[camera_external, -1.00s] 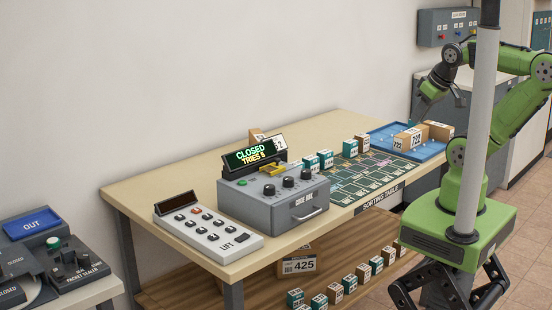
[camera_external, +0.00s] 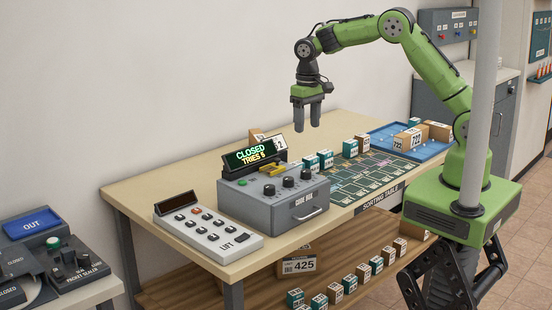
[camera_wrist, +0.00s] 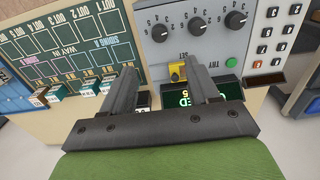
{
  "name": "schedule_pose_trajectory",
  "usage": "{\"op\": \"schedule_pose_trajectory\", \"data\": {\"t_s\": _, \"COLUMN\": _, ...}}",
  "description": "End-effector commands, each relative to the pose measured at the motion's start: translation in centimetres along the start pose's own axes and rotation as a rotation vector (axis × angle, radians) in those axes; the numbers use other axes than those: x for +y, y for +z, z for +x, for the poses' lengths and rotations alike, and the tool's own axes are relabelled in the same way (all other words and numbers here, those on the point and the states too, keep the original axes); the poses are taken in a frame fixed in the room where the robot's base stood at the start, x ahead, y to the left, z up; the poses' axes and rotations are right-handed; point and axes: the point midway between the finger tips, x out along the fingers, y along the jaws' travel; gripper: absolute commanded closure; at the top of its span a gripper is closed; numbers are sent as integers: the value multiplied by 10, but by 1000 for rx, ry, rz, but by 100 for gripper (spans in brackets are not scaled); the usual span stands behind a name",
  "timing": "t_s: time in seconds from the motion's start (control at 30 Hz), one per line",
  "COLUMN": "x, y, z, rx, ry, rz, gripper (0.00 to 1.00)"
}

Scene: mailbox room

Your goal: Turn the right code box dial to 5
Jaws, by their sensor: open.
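The grey code box (camera_external: 255,206) stands on the sorting table with a row of dark dials on its top. The right dial (camera_external: 306,174) is nearest the table's sorting grid; in the wrist view, turned about, it is the leftmost dial (camera_wrist: 159,32). Its setting is too small to read. The display (camera_external: 254,155) says CLOSED, TRIES 5. A yellow lever (camera_external: 272,169) sits in front of the display. My gripper (camera_external: 306,127) points down, open and empty, well above the table behind the box. In the wrist view its fingers (camera_wrist: 165,88) partly hide the display.
A keypad marked LIFT (camera_external: 207,229) lies left of the box. Several small parcels (camera_external: 326,158) stand along the grid's back edge. A blue tray (camera_external: 430,149) with boxes is at the far right. A pale pole (camera_external: 477,130) crosses the outside view.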

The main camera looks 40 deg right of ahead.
Motion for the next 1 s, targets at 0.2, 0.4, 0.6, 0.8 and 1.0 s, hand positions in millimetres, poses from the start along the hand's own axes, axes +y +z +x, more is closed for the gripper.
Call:
{"op": "schedule_pose_trajectory", "data": {"t_s": 0.2, "x": 1, "y": 2, "z": 58, "rx": -7, "ry": 3, "rz": 0, "gripper": 40}}
{"op": "schedule_pose_trajectory", "data": {"t_s": 0.4, "x": 1, "y": 2, "z": 107, "rx": -6, "ry": 2, "rz": 0, "gripper": 40}}
{"op": "schedule_pose_trajectory", "data": {"t_s": 0.6, "x": 1, "y": 1, "z": 136, "rx": -3, "ry": 1, "rz": 0, "gripper": 40}}
{"op": "schedule_pose_trajectory", "data": {"t_s": 0.8, "x": 1, "y": 1, "z": 141, "rx": 0, "ry": 0, "rz": 0, "gripper": 40}}
{"op": "schedule_pose_trajectory", "data": {"t_s": 1.0, "x": 1, "y": 1, "z": 141, "rx": -1, "ry": 0, "rz": 0, "gripper": 54}}
